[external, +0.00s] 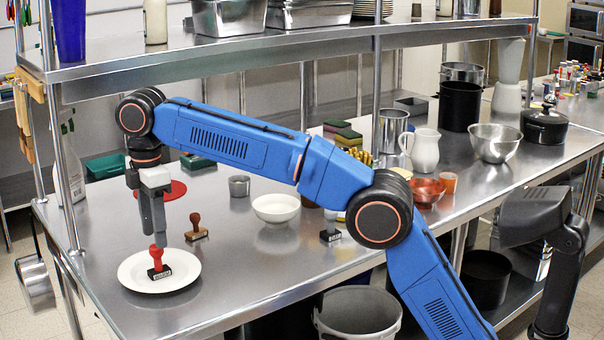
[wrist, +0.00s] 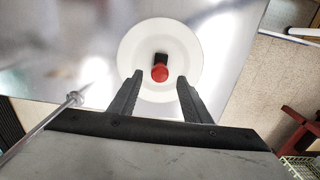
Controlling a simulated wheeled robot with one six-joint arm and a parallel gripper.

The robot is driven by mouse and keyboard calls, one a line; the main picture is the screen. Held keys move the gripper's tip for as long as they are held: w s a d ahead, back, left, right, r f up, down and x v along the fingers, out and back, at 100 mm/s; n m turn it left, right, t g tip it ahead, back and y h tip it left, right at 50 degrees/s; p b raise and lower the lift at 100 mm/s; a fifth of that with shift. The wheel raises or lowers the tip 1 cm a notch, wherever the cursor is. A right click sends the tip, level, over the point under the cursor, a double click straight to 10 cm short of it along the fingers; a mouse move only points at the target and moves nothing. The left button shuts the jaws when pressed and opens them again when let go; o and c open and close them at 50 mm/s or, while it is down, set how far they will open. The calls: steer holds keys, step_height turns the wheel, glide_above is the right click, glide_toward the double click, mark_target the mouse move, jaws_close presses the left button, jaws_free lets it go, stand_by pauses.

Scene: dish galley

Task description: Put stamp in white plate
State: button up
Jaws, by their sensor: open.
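A red-handled stamp (external: 158,262) with a black base stands upright on the white plate (external: 188,276) at the front left of the steel table. In the wrist view the stamp (wrist: 160,72) sits near the middle of the plate (wrist: 190,50). My gripper (external: 158,242) is just above the stamp, pointing down. In the wrist view its two fingers (wrist: 158,78) are spread apart with nothing between their pads, and the stamp shows beyond them. A brown-handled stamp (external: 196,229) stands behind the plate, and another stamp (external: 330,228) stands farther right.
A white bowl (external: 276,208), a small grey cup (external: 239,186) and a red disc (external: 172,190) lie behind and right of the plate. A shelf post (external: 62,180) rises left of my gripper. The table's front edge is close to the plate.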

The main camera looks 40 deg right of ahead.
step_height(320, 180, up, 4)
steer(key=shift+f, duration=0.25)
steer(key=shift+r, duration=0.2)
